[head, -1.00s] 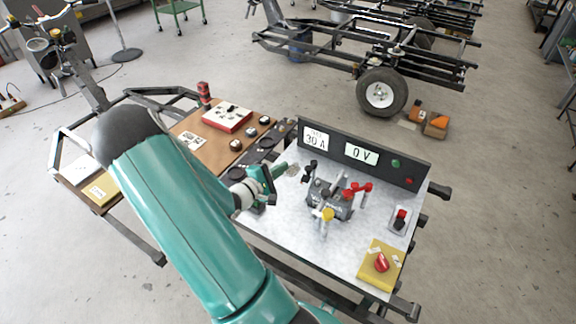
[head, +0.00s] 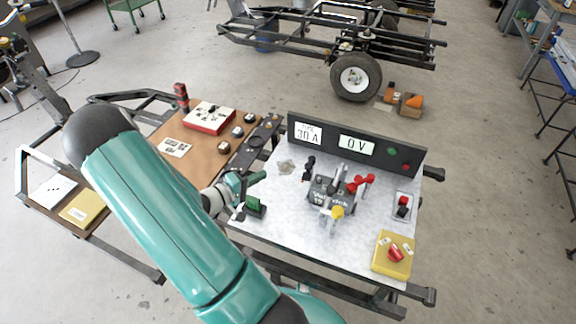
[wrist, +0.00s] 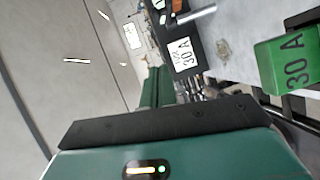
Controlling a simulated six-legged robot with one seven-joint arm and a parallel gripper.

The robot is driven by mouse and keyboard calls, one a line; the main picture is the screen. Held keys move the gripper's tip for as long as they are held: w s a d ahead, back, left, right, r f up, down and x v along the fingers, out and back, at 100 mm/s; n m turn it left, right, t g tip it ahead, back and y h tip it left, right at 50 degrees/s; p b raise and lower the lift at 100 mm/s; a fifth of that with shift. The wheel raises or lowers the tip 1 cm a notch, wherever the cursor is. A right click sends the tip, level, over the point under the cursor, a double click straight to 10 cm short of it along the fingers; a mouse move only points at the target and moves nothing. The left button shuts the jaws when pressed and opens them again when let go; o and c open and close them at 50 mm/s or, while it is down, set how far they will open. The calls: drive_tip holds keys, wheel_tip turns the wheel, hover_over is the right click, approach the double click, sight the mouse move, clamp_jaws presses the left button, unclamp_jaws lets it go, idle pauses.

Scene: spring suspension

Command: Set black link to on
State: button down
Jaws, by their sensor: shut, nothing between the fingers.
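The black link (head: 308,166) shows in the head view as a small black-handled piece. It stands at the left of the grey block on the light bench top, beside a yellow-handled piece (head: 337,212) and a red-handled piece (head: 362,182). The exact setting of the black link is too small to tell. My gripper (head: 256,177) is shut and empty, left of the black link and apart from it, over the left part of the bench top.
A green 30 A block (head: 254,206) stands close below my gripper; it also shows in the wrist view (wrist: 285,64). A dark panel (head: 359,144) reading 30 A and 0 V rises behind.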

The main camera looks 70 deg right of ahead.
sight(309, 168)
drive_tip(key=s+a+x, duration=0.1)
drive_tip(key=s+x, duration=0.1)
drive_tip(key=x, duration=1)
drive_tip(key=shift+s+f, duration=0.3)
drive_tip(key=shift+s, duration=0.15)
drive_tip(key=shift+s+a, duration=0.15)
drive_tip(key=shift+s, duration=0.05)
